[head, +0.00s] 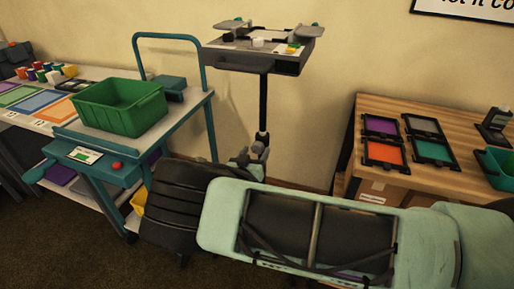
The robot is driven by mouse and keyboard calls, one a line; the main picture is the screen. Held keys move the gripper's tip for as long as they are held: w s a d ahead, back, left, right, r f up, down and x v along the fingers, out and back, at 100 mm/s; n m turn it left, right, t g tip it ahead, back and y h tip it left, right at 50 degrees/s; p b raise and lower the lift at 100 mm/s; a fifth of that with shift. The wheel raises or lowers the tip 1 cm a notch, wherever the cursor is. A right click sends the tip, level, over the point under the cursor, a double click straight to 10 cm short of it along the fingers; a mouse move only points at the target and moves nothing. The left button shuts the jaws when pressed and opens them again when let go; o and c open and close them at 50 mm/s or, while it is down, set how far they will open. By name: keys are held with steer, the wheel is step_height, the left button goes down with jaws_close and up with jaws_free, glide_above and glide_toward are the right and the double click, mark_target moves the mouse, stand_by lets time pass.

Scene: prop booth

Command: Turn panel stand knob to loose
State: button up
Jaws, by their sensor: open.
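A stand with a thin dark pole (263,105) rises in the middle of the head view, carrying a dark tray-like top (255,60) with small items on it. A thicker dark collar shows low on the pole; I cannot make out a separate knob or its setting. My gripper (251,158) is at the lower part of the pole, just below the collar, small and partly hidden behind my arm. Its jaws are open, and I cannot tell whether they touch the stand. The stand's base is hidden by my arm.
A teal-framed cart (185,118) with a green crate (122,106) stands close on the left. A wooden table (425,112) with coloured framed panels (384,151) is on the right. The wall is close behind the stand.

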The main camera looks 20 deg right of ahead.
steer(key=shift+x, duration=1.25)
steer(key=c, duration=1)
